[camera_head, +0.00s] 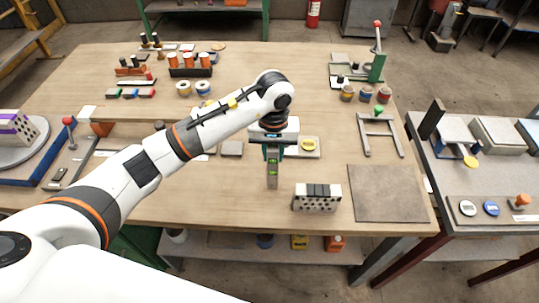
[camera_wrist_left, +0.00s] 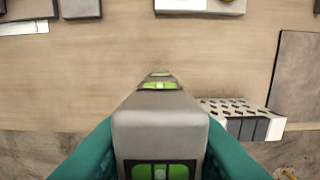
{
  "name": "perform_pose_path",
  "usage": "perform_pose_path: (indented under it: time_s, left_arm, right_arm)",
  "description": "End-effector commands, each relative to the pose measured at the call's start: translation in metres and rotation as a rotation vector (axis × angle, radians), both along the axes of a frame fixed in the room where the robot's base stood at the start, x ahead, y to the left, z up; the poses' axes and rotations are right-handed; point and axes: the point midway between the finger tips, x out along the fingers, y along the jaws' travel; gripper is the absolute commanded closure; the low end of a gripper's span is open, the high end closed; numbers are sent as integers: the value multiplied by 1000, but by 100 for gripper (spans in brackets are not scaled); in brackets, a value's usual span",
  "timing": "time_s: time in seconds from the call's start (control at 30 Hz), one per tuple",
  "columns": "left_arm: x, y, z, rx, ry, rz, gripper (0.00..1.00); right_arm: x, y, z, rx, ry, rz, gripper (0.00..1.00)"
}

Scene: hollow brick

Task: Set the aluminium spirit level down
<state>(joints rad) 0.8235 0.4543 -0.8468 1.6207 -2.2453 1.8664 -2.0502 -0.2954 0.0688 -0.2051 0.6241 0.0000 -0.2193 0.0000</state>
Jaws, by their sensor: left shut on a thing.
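My left gripper (camera_head: 272,150) is shut on the aluminium spirit level (camera_head: 272,174), above the front middle of the wooden table (camera_head: 225,205). The level is a grey bar with green vial windows, its long side running toward the table's front edge in the head view. In the left wrist view the level (camera_wrist_left: 160,120) lies between the teal fingers and narrows away from the camera. I cannot tell whether it touches the tabletop. My right gripper is not in view.
A perforated hollow brick (camera_head: 317,201) stands close to the right of the level and also shows in the wrist view (camera_wrist_left: 240,110). A grey-brown mat (camera_head: 387,193) lies farther right. A tray with a yellow item (camera_head: 308,145) is behind. Bare wood lies left of the level.

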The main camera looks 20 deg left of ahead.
Motion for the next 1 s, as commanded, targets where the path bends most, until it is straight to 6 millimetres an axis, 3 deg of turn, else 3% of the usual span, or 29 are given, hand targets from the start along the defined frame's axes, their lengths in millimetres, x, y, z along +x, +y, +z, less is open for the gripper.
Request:
perform_pose_path:
  time_s: [0.2, 0.6, 0.63, 0.73, 0.77, 1.0]
  left_arm:
    - [0, 0, -26, -1, 2, 1, 100]
    - [0, 0, -33, 1, -1, 0, 100]
    - [0, 0, -33, 1, 0, 0, 71]
    - [0, 0, -32, 1, 0, 0, 55]
    - [0, 0, -32, 1, 0, 0, 51]
    - [0, 0, -32, 1, 1, 0, 51]
  right_arm:
    - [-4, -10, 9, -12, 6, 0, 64]
    - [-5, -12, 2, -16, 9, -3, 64]
    - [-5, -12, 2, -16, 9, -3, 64]
    - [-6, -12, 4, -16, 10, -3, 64]
    - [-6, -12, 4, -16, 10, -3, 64]
    - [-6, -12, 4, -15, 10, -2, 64]
